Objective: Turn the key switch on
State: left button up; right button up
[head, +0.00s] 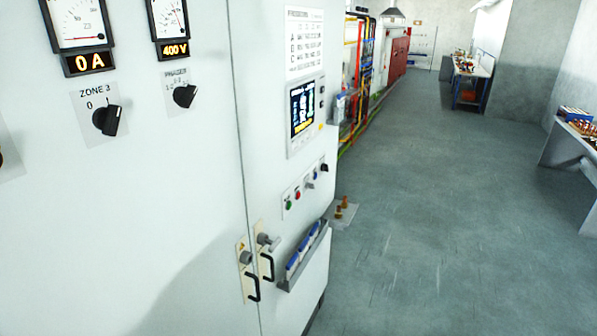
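A white control cabinet (190,215) fills the left side of the head view. A black rotary switch (108,119) sits under the label "ZONE 3", its pointer tilted up and to the right, away from the visible 0. A second black rotary switch (185,96) sits to its right under another label. On the cabinet's right section a small strip (305,187) carries a green button (289,205), a red button (298,195), a small grey control (310,184) and a dark control (324,167). I cannot tell which is the key switch. Neither gripper is in view.
Two black door handles (253,287) stick out low on the cabinet, near a shelf (303,257) of blue-and-white items. A lit screen (302,108) is above the buttons. Workbenches (470,75) stand farther back and at right.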

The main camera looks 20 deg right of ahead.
aim_at(308, 185)
jog(key=z, duration=2.05)
jog(key=i, duration=1.05)
jog(key=u, duration=2.1)
